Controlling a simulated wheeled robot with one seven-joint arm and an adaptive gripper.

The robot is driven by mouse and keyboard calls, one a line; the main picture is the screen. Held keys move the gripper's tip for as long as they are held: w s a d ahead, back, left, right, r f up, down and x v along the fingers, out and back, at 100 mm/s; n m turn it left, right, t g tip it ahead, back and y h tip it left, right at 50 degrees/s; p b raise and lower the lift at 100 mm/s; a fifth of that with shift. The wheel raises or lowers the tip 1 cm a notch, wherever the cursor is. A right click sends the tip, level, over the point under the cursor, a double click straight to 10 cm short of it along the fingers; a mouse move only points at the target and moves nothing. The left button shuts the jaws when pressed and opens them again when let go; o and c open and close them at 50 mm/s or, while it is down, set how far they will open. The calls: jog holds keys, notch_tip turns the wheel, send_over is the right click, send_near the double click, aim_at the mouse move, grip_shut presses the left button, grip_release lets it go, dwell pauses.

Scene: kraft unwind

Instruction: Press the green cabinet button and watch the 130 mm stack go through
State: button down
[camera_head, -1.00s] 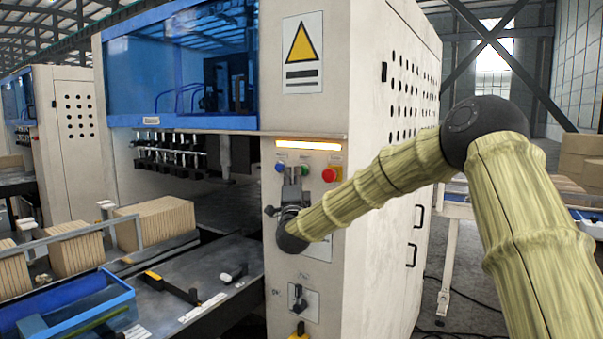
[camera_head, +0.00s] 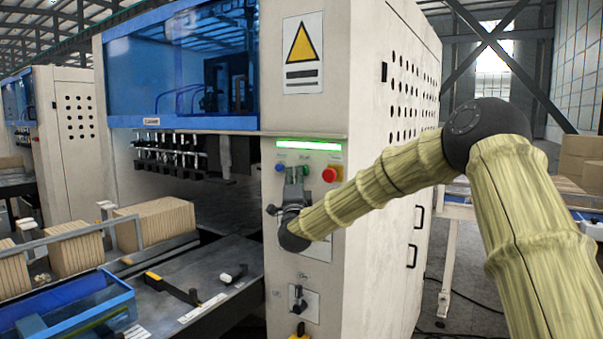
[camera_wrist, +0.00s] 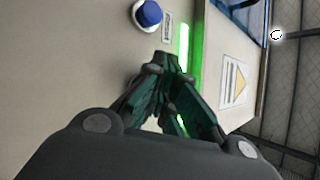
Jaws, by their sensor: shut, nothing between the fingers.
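My gripper (camera_head: 295,172) is shut and empty, its fingertips up against the button panel on the cabinet front (camera_head: 268,200). In the wrist view the closed fingertips (camera_wrist: 166,64) point at the panel beside the light strip (camera_wrist: 184,48). The green button (camera_head: 306,170) is mostly hidden by the fingers; I cannot tell whether it is pressed in. The strip (camera_head: 308,145) above glows green. A brown board stack (camera_head: 158,222) stands on the feed table before the machine opening, with other stacks (camera_head: 76,248) to its left. I cannot tell which is 130 mm.
A blue button (camera_head: 280,168) and a red button (camera_head: 331,174) flank my fingers. A rotary switch (camera_head: 298,299) is lower on the panel. A blue tray (camera_head: 75,308) lies on the table at front left. A row of black tools (camera_head: 165,153) hangs in the machine opening.

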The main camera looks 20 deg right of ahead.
jog(key=shift+s+a, duration=0.1)
dwell(0.3)
jog(key=shift+s+a+b, duration=0.5)
jog(key=shift+a+b, duration=0.1)
jog(key=shift+b, duration=0.05)
